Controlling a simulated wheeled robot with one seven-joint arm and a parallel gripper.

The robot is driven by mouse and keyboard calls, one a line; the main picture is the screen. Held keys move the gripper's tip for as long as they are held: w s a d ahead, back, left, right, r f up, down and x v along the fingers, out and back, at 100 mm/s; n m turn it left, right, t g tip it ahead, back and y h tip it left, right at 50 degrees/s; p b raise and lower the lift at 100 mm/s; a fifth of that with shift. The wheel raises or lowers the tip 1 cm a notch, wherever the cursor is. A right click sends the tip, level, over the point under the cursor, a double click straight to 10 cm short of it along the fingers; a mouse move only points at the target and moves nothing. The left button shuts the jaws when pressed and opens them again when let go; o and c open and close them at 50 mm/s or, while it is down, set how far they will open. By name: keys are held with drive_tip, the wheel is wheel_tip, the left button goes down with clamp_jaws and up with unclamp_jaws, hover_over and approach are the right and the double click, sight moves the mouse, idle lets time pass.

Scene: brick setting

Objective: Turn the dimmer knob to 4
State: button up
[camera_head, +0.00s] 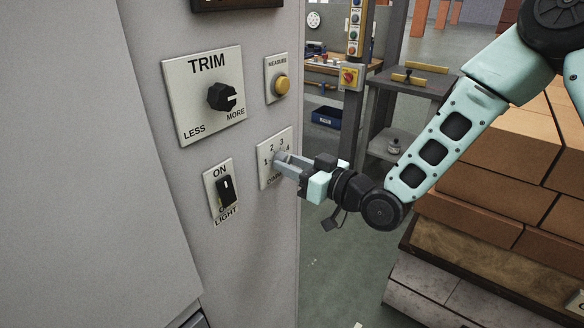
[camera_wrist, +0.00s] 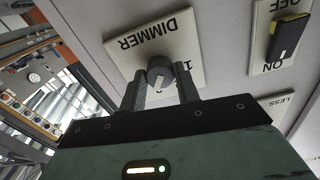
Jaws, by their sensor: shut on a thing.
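The dimmer plate (camera_head: 263,174) is on the grey panel, right of the light switch, with numbers 1, 2, 3 and 4 showing above my gripper. My gripper (camera_head: 281,163) reaches it from the right, its fingers hiding the knob in the head view. In the wrist view the dimmer plate (camera_wrist: 180,24) appears upside down, with the word DIMMER and a 1 readable. The round grey dimmer knob (camera_wrist: 160,70) sits between the two fingertips of my gripper (camera_wrist: 160,88), which is shut on it. A pale pointer mark shows on the knob, but I cannot tell which number it points to.
The TRIM knob (camera_head: 222,96), the yellow MEASURE button (camera_head: 281,84) and the black light switch (camera_head: 226,190) are close by on the same panel. A stack of orange bricks (camera_head: 500,180) stands on the right beneath my arm. A workbench (camera_head: 330,68) is behind.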

drive_tip(key=shift+m, duration=3.7)
drive_tip(key=o, duration=1)
drive_tip(key=shift+c, duration=0.2)
drive_tip(key=shift+s+d, duration=0.1)
